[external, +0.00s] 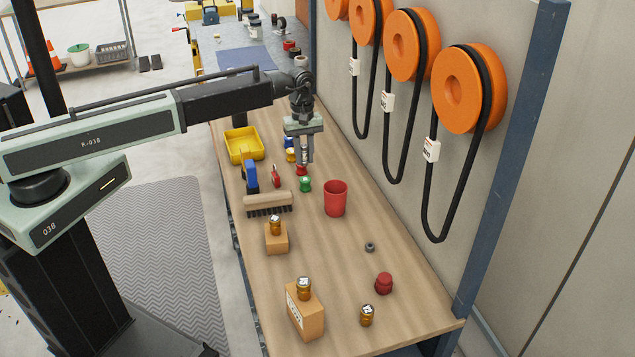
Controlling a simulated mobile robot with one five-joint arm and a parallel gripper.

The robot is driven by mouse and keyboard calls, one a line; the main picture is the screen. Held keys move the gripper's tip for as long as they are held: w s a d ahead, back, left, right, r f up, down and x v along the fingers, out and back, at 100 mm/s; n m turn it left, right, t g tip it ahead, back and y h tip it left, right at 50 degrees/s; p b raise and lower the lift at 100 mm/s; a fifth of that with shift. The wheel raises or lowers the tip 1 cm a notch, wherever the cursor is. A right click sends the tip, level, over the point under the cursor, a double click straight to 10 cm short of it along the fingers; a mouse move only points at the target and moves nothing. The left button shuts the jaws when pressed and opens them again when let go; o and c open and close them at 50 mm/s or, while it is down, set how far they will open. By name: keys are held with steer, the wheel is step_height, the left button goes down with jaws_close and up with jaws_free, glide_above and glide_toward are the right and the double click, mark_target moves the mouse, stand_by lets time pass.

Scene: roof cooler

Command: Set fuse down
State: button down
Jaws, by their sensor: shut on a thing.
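My gripper (304,160) points down over the far half of the wooden bench (315,262). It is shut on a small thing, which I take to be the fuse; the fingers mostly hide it. A small red piece (302,171) shows right at the fingertips; I cannot tell whether it is the held thing or stands on the bench. Amber pieces with pale tops look like fuses: one (275,226) on a small cardboard box, one (304,288) on a larger box, and one (366,316) on the bench.
A green piece (305,184) stands just in front of my gripper, with a red cup (335,198) to its right. A brush (268,203), a blue tool (250,173) and a yellow bin (244,145) lie left. Orange reels (467,88) hang right. The near middle bench is mostly clear.

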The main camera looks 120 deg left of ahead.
steer(key=w+a+n, duration=0.1)
steer(key=w+n, duration=0.1)
steer(key=w, duration=0.5)
steer(key=f+b, duration=1)
steer(key=shift+a+f, duration=0.15)
steer(key=shift+a, duration=0.05)
steer(key=shift+r, duration=0.3)
steer(key=shift+f, duration=0.2)
steer(key=c, duration=1.2)
jaws_free()
steer(key=shift+c, duration=0.2)
